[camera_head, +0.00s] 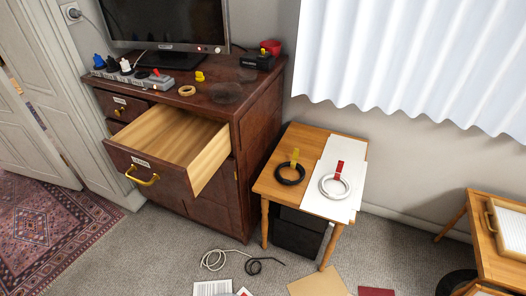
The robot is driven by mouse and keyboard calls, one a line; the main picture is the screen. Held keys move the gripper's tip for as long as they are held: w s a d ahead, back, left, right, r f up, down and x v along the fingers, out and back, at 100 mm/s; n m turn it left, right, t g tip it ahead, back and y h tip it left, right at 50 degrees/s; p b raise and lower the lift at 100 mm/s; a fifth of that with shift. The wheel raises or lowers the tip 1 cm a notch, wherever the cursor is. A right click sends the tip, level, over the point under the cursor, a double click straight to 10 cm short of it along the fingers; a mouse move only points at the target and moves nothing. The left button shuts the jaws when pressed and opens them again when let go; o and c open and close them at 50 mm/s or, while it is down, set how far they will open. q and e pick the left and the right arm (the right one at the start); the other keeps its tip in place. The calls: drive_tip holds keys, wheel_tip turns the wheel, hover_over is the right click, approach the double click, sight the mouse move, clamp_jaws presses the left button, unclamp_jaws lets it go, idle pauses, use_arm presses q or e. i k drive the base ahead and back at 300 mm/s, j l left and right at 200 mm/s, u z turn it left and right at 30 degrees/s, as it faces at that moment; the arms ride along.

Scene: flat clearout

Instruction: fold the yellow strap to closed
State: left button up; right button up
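A yellow strap (295,157) sits at the far side of a black cable coil (290,175) on the small wooden table. It looks upright, sticking up above the coil, with its lower end at the coil. I cannot tell whether it wraps around the cable. Beside it, a white cable coil (335,186) lies on white paper with a red strap (339,169) standing up at its far side. Neither of my grippers is in view.
A dark wooden cabinet (262,130) stands left of the table, its top drawer (160,160) pulled out and apparently empty. A power strip (130,78), a monitor (165,25) and a small yellow item (200,76) are on top. Loose cables (240,262) and papers lie on the carpet.

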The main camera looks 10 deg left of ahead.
sight(295, 153)
drive_tip(key=i+l+u, duration=0.1)
drive_tip(key=u, duration=0.3)
drive_tip(key=i+l+u, duration=0.1)
drive_tip(key=u, duration=0.35)
drive_tip(key=l+u, duration=0.4)
drive_tip(key=i+l+u, duration=0.1)
drive_tip(key=u, duration=0.35)
drive_tip(key=l+u, duration=0.2)
drive_tip(key=l, duration=0.25)
drive_tip(key=l+u, duration=0.15)
drive_tip(key=l, duration=0.35)
drive_tip(key=l+u, duration=0.2)
drive_tip(key=l, duration=0.25)
drive_tip(key=k+l+u, duration=0.15)
drive_tip(key=l, duration=0.3)
drive_tip(key=k+l+u, duration=0.2)
drive_tip(key=l, duration=0.25)
drive_tip(key=i, duration=0.1)
